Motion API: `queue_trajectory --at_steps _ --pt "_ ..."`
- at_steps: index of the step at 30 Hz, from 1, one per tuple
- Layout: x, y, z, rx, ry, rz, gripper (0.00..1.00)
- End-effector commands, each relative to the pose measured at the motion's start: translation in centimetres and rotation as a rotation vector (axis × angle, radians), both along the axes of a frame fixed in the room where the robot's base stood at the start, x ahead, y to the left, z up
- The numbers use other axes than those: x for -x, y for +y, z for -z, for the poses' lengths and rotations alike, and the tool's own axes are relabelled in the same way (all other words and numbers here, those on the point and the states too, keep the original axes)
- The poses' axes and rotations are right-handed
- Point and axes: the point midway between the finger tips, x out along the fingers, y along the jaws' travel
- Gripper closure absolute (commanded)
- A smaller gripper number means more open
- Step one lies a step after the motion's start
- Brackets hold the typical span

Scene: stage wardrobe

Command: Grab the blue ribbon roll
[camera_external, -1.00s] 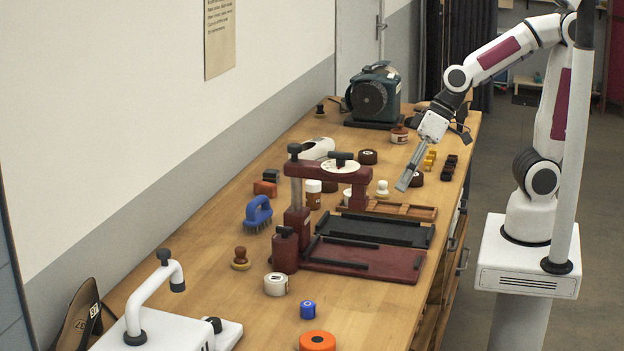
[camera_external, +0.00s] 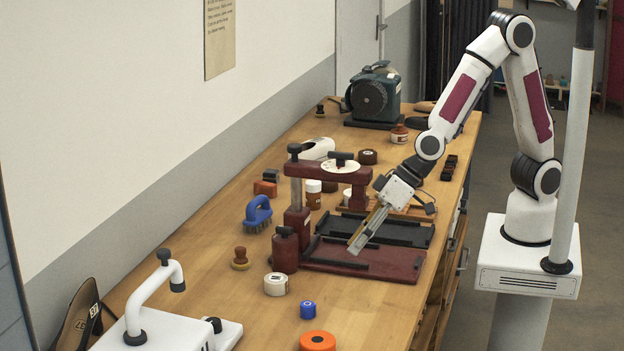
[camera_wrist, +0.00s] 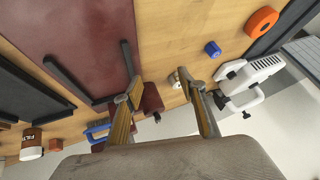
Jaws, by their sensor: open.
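The blue ribbon roll (camera_external: 307,309) is a small blue cylinder standing on the wooden bench near the front, between a white roll and an orange roll. It also shows in the wrist view (camera_wrist: 212,49), up and to the right of my fingers. My gripper (camera_external: 355,248) is above the dark red plate of the press, behind and to the right of the blue roll and apart from it. In the wrist view my gripper (camera_wrist: 160,90) has its two fingers spread with nothing held between them.
An orange roll (camera_external: 317,341) stands in front of the blue roll, and a white roll (camera_external: 276,284) behind it to the left. The dark red press (camera_external: 297,220) rises behind them. A white machine (camera_external: 150,320) stands front left. Bare wood surrounds the blue roll.

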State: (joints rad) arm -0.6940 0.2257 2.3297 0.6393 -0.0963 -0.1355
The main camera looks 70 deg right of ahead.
Motion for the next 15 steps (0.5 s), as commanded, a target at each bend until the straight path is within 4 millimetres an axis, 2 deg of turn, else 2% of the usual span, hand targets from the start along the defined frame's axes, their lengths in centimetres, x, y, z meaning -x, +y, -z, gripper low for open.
queue_trajectory --at_steps 6,15 --pt "-1.0 2.8 2.3 0.038 -0.104 -0.039 0.59" --pt "-1.8 7.5 4.1 0.064 -0.303 -0.123 0.59"
